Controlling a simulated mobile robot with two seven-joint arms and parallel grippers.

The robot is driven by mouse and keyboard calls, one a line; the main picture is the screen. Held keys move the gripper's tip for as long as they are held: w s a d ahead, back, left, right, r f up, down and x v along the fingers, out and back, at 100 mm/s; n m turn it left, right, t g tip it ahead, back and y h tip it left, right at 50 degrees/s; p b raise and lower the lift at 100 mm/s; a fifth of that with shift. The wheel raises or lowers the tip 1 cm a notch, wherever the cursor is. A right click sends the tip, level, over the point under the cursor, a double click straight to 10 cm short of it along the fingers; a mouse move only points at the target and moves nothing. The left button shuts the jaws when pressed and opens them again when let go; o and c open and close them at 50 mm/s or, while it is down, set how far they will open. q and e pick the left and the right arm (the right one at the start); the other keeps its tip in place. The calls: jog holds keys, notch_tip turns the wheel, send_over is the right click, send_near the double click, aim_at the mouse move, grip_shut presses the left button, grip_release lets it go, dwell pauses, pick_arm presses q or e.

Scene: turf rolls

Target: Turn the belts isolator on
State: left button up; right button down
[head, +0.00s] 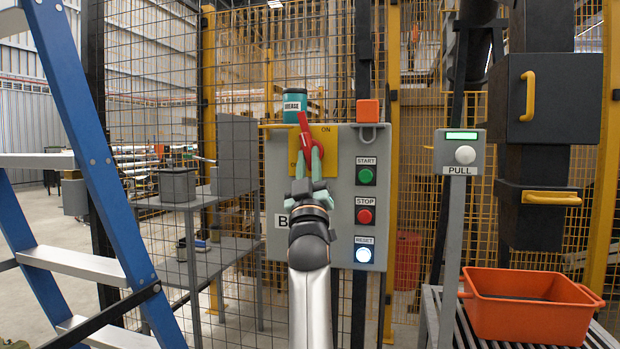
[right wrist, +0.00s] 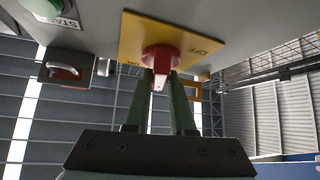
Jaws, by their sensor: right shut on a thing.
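The belts isolator is a red rotary handle (head: 304,124) on a yellow plate (head: 327,150), fixed to a grey control panel (head: 342,190). In the head view the handle points up and slightly left; "ON" is printed at the plate's upper right. My right gripper (head: 309,158) reaches it from below, its green fingers on the handle. In the right wrist view my gripper (right wrist: 162,88) has one finger on each side of the red handle (right wrist: 160,58), shut on it. "OFF" shows on the yellow plate (right wrist: 178,38) there. My gripper hides part of the panel's label. My left gripper is not in view.
The panel also bears a green START button (head: 366,176), a red STOP button (head: 365,216) and a lit RESET button (head: 363,254). A grease can (head: 294,105) stands behind its top edge. A blue ladder (head: 85,130) is at left; an orange crate (head: 525,312) is at right.

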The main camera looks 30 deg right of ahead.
jog(key=m+g+h, duration=0.1)
jog(key=m+g+h+b, duration=0.1)
jog(key=m+h, duration=0.1)
jog(key=m+g+h+b, duration=0.1)
jog(key=m, duration=0.1)
jog(key=shift+w+a, duration=0.15)
jog(key=shift+a, duration=0.1)
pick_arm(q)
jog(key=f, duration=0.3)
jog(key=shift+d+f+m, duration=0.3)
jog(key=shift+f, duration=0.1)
pick_arm(e)
jog(key=shift+m+g+h, duration=0.7)
jog(key=shift+m+h, duration=0.1)
jog(key=shift+m, duration=0.4)
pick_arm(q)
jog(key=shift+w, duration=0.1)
pick_arm(e)
jog(key=shift+r+m+g+h, duration=0.1)
jog(key=shift+m+g+h, duration=0.2)
jog(key=shift+m, duration=0.2)
pick_arm(q)
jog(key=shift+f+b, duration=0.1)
jog(key=shift+b, duration=0.2)
pick_arm(e)
jog(key=c, duration=0.8)
grip_release()
jog(key=shift+o, duration=0.2)
